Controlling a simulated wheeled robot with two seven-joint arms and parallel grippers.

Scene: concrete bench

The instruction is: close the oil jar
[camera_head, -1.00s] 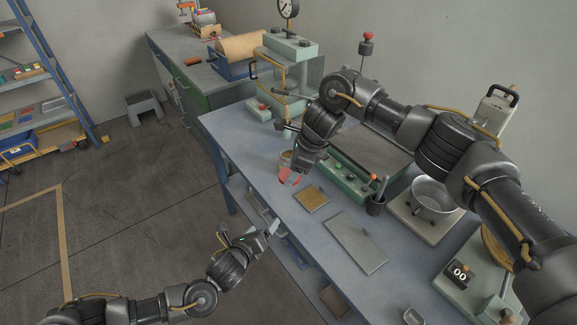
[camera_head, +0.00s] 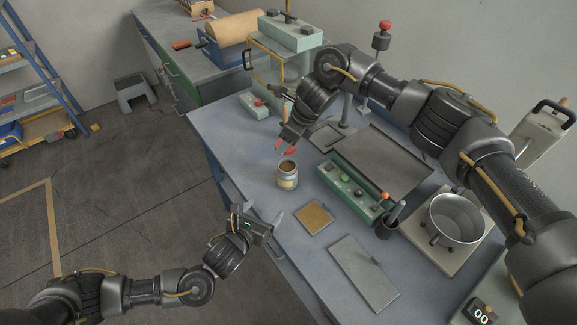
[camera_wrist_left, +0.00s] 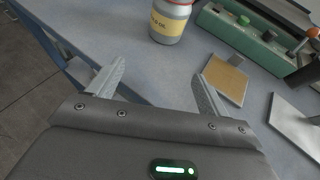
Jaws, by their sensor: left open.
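The oil jar (camera_head: 287,175) stands upright on the blue bench top, left of the green control box. Its round top looks brown inside a pale rim. The left wrist view shows its yellow label (camera_wrist_left: 170,22), with the top cut off by the frame edge. My left gripper (camera_head: 260,213) is open and empty at the bench's front edge, apart from the jar; its spread fingers also show in the left wrist view (camera_wrist_left: 158,70). My right gripper (camera_head: 286,148) hangs just above and behind the jar, with red parts at its tip. I cannot tell whether these are fingertips or a lid.
A tan square plate (camera_head: 314,216) and a grey plate (camera_head: 363,272) lie right of the jar. The bench left of the jar is clear.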

